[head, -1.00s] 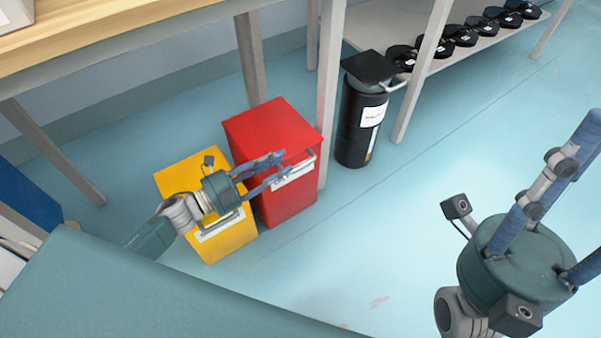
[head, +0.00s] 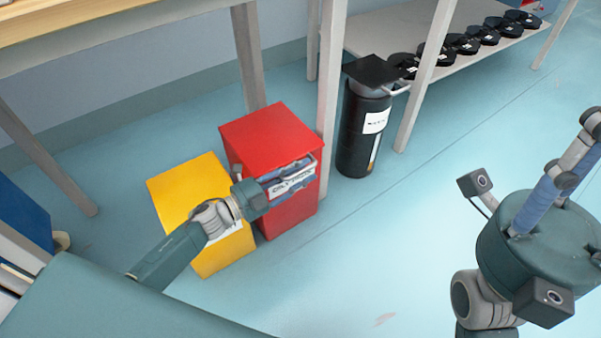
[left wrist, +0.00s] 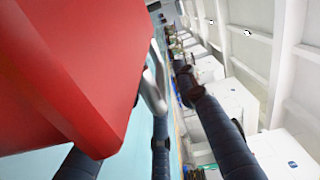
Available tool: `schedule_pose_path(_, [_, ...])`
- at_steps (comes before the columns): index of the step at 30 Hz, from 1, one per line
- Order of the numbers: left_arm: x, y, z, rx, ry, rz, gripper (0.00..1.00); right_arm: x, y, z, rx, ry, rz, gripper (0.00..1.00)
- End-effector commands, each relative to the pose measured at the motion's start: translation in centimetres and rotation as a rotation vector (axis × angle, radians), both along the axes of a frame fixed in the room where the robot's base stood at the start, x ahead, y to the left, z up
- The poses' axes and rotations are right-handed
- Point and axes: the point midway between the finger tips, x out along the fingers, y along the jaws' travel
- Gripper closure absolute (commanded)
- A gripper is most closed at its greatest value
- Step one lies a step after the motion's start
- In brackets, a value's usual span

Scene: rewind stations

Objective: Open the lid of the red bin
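The red bin (head: 287,218) stands on the floor, its flat red lid (head: 268,135) down. A pale label and a metal handle bar show on its front near the lid edge. My left gripper (head: 292,178) is at that front, its blue fingers across the label and handle area. In the left wrist view the red lid (left wrist: 70,70) fills the upper left, and the metal handle (left wrist: 153,88) lies between my spread fingers; contact cannot be told. My right gripper (head: 560,190) is at the right, far from the bin, its fingertips partly out of frame.
A yellow bin (head: 185,180) stands against the red bin's left. A black cylindrical bin (head: 355,130) stands to its right, beyond a table leg (head: 330,90). A low shelf (head: 400,30) holds several black spools. The floor (head: 420,210) in front is clear.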

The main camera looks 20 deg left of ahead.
Motion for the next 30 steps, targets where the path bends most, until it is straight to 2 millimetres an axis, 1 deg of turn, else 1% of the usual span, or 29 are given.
schedule_pose_path(4, [0.0,0.0,0.0,-0.001,0.001,0.000,0.70,0.0,0.0,0.0,0.000,0.000,0.000,0.60])
schedule_pose_path(8, [0.0,0.0,0.0,-0.001,0.001,0.000,0.96,0.0,0.0,0.0,0.000,0.000,0.000,0.60])
schedule_pose_path(9, [0.0,0.0,0.0,-0.001,0.001,0.000,1.00,0.0,0.0,0.0,0.000,0.001,0.000,0.60])
schedule_pose_path(16, [0.0,0.0,0.0,-0.001,0.001,0.000,1.00,0.0,0.0,0.0,0.000,0.000,0.000,0.60])
schedule_pose_path(20, [-0.1,0.0,0.5,-0.008,0.006,0.000,1.00,-0.1,0.0,0.5,0.002,-0.002,0.001,0.60])
schedule_pose_path(21, [-0.1,0.0,0.7,-0.013,0.010,0.000,1.00,-0.2,-0.1,0.7,0.003,-0.004,0.001,0.60])
schedule_pose_path(24, [0.0,0.0,1.6,-0.031,0.024,-0.001,1.00,0.0,-0.2,-0.3,0.003,0.044,0.002,0.60])
schedule_pose_path(30, [0.0,0.1,3.4,-0.077,0.060,-0.001,1.00,-0.2,-0.4,-0.9,0.008,0.104,0.005,0.60])
